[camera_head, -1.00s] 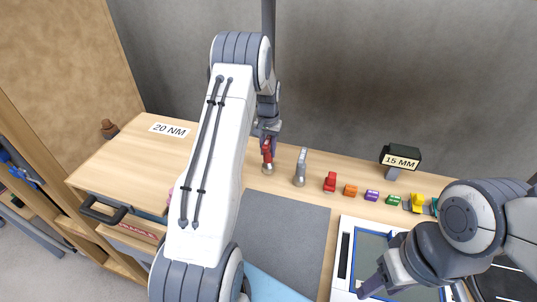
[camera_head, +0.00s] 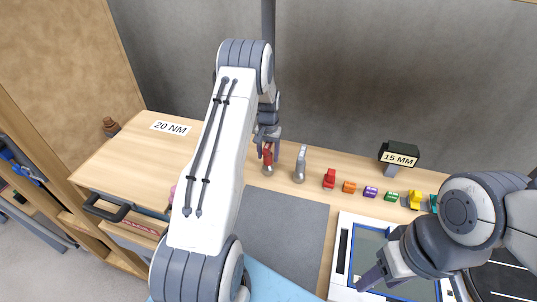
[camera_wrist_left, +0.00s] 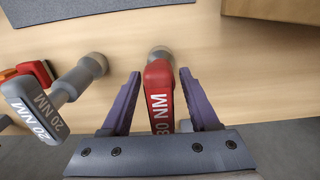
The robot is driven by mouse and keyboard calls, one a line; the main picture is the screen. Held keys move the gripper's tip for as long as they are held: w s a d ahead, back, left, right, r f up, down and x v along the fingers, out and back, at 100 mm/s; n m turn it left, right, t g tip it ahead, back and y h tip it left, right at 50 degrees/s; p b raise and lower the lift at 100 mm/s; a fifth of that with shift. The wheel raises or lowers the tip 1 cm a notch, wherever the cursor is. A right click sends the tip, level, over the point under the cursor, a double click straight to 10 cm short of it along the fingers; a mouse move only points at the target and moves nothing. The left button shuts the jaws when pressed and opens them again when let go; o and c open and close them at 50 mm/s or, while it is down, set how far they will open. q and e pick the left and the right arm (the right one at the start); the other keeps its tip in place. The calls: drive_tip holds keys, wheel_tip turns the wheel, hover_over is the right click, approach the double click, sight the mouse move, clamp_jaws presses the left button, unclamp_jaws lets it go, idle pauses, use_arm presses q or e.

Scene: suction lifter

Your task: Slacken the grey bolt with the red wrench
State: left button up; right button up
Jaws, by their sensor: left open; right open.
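The red wrench (camera_head: 267,155) stands upright at the back of the wooden table, its marked end upward. In the left wrist view the red wrench (camera_wrist_left: 159,92) carries white "NM" lettering and lies between the two purple fingers. My left gripper (camera_head: 267,138) is open around its upper end, with a gap visible on each side. My right gripper (camera_head: 368,280) is open at the front right, over the white-framed blue panel (camera_head: 342,270). I cannot make out the grey bolt; my left arm hides part of the table.
A grey wrench (camera_head: 300,163) marked "20 NM" stands just right of the red one. Several small coloured blocks, such as a red one (camera_head: 329,179), run rightward. A "15 MM" sign (camera_head: 399,158) stands behind them. A grey mat (camera_head: 290,230) lies clear in front.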

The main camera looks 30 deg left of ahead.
sight(271, 144)
use_arm(q)
drive_tip(key=r+b, duration=0.2)
drive_tip(key=r, duration=0.1)
drive_tip(key=r+b, duration=0.1)
drive_tip(key=shift+w+d+r, duration=0.3)
drive_tip(key=shift+w+r, duration=0.05)
drive_tip(key=shift+r, duration=0.05)
wheel_tip(271, 144, up, 4)
drive_tip(key=shift+r, duration=0.7)
drive_tip(key=shift+d+r, duration=0.15)
drive_tip(key=shift+d, duration=0.05)
drive_tip(key=s+d+r+m, duration=0.2)
drive_tip(key=s+d+r, duration=0.15)
drive_tip(key=d, duration=0.45)
drive_tip(key=s+d+r+m, duration=0.2)
drive_tip(key=s+d, duration=0.3)
drive_tip(key=d, duration=0.4)
drive_tip(key=s+d+r+m, duration=0.1)
drive_tip(key=s+d+r, duration=0.25)
drive_tip(key=d, duration=0.45)
drive_tip(key=s+d+m, duration=0.2)
drive_tip(key=s, duration=0.9)
drive_tip(key=s+d+m+h, duration=0.1)
drive_tip(key=s+d+m, duration=0.2)
drive_tip(key=s, duration=0.8)
drive_tip(key=shift+d+f, duration=0.3)
drive_tip(key=shift+f, duration=0.05)
